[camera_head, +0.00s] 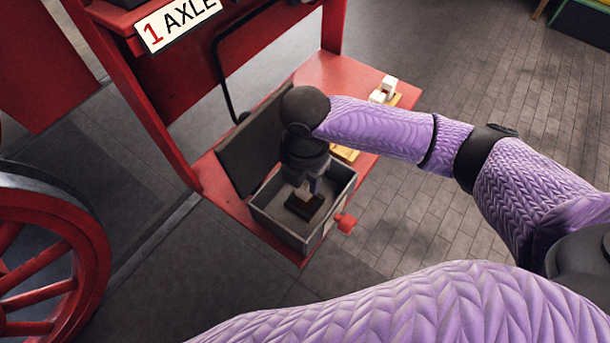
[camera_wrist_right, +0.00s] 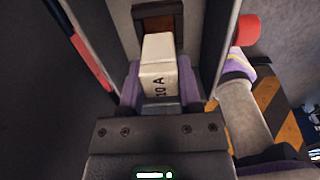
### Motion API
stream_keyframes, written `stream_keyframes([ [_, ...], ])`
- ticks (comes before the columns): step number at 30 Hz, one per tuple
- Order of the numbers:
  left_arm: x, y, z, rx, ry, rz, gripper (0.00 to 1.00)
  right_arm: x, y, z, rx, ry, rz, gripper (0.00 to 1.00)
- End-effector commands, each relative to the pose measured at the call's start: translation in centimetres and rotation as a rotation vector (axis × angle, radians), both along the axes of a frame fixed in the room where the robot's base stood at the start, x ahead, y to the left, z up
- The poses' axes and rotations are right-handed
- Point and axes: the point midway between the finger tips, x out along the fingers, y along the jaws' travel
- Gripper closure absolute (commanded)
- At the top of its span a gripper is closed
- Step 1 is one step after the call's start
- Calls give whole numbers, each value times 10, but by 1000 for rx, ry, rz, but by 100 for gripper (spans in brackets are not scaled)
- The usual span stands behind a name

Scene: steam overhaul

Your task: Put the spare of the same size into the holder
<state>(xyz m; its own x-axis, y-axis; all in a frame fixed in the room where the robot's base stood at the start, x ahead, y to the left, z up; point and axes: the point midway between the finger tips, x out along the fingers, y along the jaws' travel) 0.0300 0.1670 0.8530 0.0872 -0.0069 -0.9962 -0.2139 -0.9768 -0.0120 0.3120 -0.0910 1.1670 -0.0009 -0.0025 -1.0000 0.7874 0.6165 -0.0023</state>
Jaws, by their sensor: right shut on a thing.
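My right gripper (camera_head: 308,187) points down into an open grey box (camera_head: 283,232) on a red shelf. It is shut on a white block-shaped fuse marked "10 A" (camera_wrist_right: 158,66), which sits between the purple fingers in the right wrist view. A dark brown holder (camera_head: 304,206) lies on the box floor just under the gripper. In the right wrist view the holder (camera_wrist_right: 153,22) shows beyond the fuse's far end. I cannot tell whether the fuse touches the holder or sits in it. My left gripper is not in view.
Other white blocks (camera_head: 384,91) stand on a yellow board at the shelf's far right. A red knob (camera_head: 345,223) sticks out from the box's right side. A dark panel (camera_head: 250,143) rises behind the box, and a red post flanks the shelf on the left.

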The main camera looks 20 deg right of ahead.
Motion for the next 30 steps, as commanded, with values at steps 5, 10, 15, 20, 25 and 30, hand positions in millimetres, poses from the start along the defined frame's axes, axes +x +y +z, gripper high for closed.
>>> stream_keyframes([
  [5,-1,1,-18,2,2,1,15,0,0,-15,1,-1,0,100],
  [10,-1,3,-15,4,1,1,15,0,0,-13,1,-1,0,100],
  [15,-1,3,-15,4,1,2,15,0,0,-13,1,-1,-1,100],
  [20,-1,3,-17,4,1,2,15,0,0,-15,0,0,-1,100],
  [25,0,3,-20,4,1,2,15,0,0,-21,0,0,-1,100],
  [30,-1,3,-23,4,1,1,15,0,0,-27,0,0,-2,100],
])
